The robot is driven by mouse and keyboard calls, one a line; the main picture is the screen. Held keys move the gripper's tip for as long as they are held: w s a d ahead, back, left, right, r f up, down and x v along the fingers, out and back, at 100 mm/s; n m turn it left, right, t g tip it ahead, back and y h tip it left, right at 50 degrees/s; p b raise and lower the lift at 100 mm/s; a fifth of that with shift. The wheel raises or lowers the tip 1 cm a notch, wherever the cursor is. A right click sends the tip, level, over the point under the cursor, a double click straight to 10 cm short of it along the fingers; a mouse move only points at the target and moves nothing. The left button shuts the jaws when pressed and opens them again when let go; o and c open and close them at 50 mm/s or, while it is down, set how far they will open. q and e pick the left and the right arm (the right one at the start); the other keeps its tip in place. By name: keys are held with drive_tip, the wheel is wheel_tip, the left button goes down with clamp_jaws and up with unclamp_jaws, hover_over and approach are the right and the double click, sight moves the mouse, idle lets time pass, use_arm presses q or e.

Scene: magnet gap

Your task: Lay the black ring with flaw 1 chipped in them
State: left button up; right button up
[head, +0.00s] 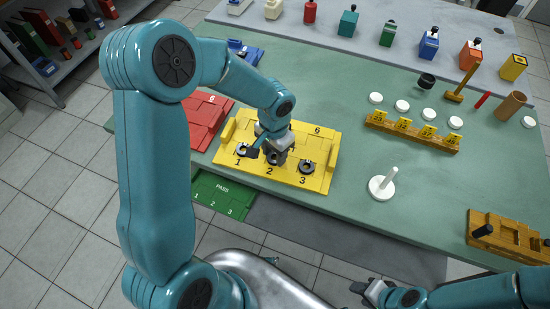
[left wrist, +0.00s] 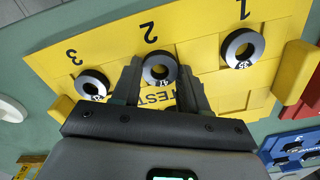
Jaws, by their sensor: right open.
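A yellow tray (head: 318,171) marked 1, 2, 3 and 6 lies on the green table. A black ring sits at each of its spots 1 (left wrist: 243,48), 2 (left wrist: 159,70) and 3 (left wrist: 92,85). My left gripper (left wrist: 160,82) is down at spot 2, with one finger on each side of that ring. I cannot tell whether the fingers press on it. A red tray (head: 207,122) lies left of the yellow one. My right gripper (head: 372,289) is open and empty near the bottom, off the table.
A green tray (head: 222,193) marked PASS lies at the near edge, and a blue tray (head: 244,54) lies behind. A white peg stand (head: 382,186), a wooden rack (head: 410,132) with yellow tags and a wooden block (head: 508,238) stand right. White discs and bottles stand behind.

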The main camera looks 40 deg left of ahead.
use_arm(q)
drive_tip(key=shift+r+p, duration=1.75)
drive_tip(key=shift+r, duration=0.8)
drive_tip(key=shift+a, duration=0.1)
